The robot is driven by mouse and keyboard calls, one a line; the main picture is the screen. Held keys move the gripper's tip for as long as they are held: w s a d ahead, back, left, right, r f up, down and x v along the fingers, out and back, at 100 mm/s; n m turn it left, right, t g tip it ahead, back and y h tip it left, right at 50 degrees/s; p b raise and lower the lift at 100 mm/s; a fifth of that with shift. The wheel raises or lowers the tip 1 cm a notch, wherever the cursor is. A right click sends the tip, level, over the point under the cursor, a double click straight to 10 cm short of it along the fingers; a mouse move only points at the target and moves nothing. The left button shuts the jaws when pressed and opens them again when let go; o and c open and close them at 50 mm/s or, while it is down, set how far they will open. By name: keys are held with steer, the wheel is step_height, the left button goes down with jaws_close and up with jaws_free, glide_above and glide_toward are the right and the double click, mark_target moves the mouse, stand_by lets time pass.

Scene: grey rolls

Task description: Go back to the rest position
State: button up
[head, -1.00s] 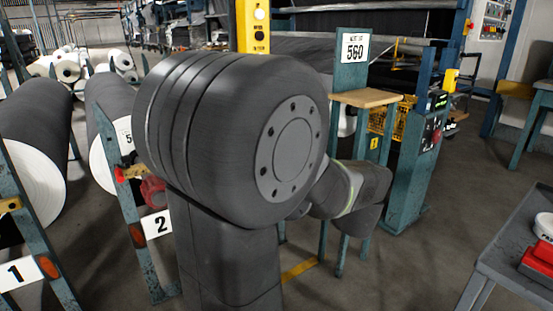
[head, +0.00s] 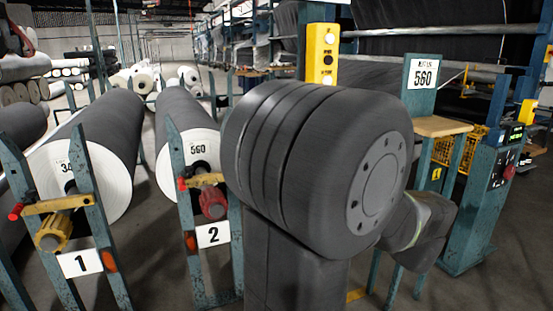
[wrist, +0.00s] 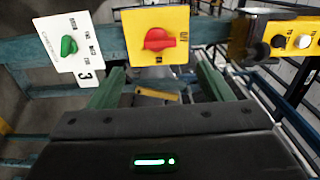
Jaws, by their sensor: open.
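My gripper (wrist: 162,72) shows in the wrist view as a dark body with a green light and two greenish fingers set apart. I see nothing held between the fingers. Beyond them are a yellow plate with a red rotary knob (wrist: 158,39) and a white plate with a green knob (wrist: 68,46), on a teal frame. In the head view my own large dark arm joint fills the middle, and my gripper cannot be made out there.
Grey rolls (head: 100,135) and (head: 185,115) rest in teal stands marked 1 (head: 81,263) and 2 (head: 213,234). A stand with a 560 sign (head: 422,73) and wooden shelf (head: 440,126) is right of my arm. A control post (head: 490,190) stands further right. Some floor between is bare.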

steer(key=b+x, duration=0.2)
steer(key=x, duration=0.8)
steer(key=shift+w, duration=0.3)
steer(key=shift+s+a, duration=0.1)
steer(key=p+v, duration=0.3)
steer(key=v, duration=1.1)
steer(key=w+a+m+p, duration=0.4)
steer(key=w+m+p, duration=0.9)
steer(key=p, duration=1.4)
steer(key=m, duration=0.4)
steer(key=shift+w, duration=0.3)
steer(key=shift+f+m, duration=0.15)
steer(key=shift+m, duration=0.15)
